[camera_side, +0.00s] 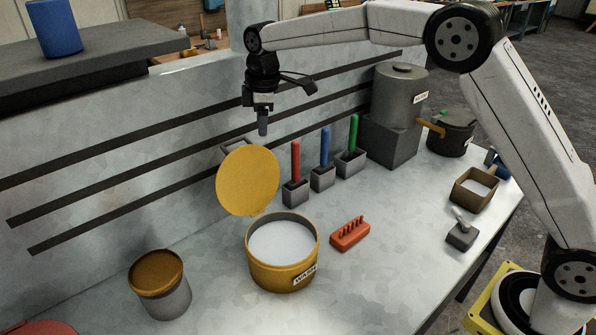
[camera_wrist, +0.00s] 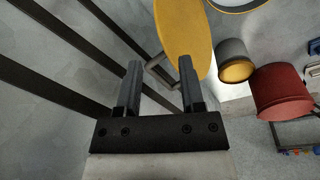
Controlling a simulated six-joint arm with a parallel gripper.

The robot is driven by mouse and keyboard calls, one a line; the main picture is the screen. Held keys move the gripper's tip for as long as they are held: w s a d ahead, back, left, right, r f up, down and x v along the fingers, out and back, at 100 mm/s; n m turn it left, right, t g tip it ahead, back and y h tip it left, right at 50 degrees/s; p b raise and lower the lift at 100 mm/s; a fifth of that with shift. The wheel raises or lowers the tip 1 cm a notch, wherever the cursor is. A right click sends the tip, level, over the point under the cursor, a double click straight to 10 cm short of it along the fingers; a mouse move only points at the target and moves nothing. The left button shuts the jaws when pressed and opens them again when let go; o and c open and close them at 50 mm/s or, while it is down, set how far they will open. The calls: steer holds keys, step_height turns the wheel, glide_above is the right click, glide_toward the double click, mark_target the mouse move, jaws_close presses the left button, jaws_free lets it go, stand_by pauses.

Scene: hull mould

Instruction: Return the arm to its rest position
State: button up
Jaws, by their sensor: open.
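My gripper (camera_side: 262,126) hangs from the arm above the back of the bench, near the wall panel. In the wrist view my gripper (camera_wrist: 160,80) shows two dark fingers held apart with nothing between them. The lid also shows beyond the fingers in the wrist view (camera_wrist: 183,32). My gripper is apart from the lid.
Red (camera_side: 296,160), blue (camera_side: 325,147) and green (camera_side: 353,133) handles stand in grey holders. A red rack (camera_side: 349,234) lies beside the tub. A yellow-topped grey pot (camera_side: 160,287) stands front left. A grey canister (camera_side: 398,97) stands back right. The raised shelf (camera_side: 95,50) is at upper left.

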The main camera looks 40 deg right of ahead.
steer(key=s+d+f+m, duration=0.3)
steer(key=s+m, duration=0.1)
steer(key=s, duration=0.6)
steer(key=s+d+f+m, duration=0.3)
steer(key=s+f+m, duration=0.1)
steer(key=s, duration=0.5)
steer(key=s+d+f+m+t, duration=0.1)
steer(key=s+d+f+m, duration=0.2)
steer(key=s, duration=0.7)
steer(key=shift+s+f+m, duration=0.35)
steer(key=shift+f+m, duration=0.15)
steer(key=shift+f, duration=0.25)
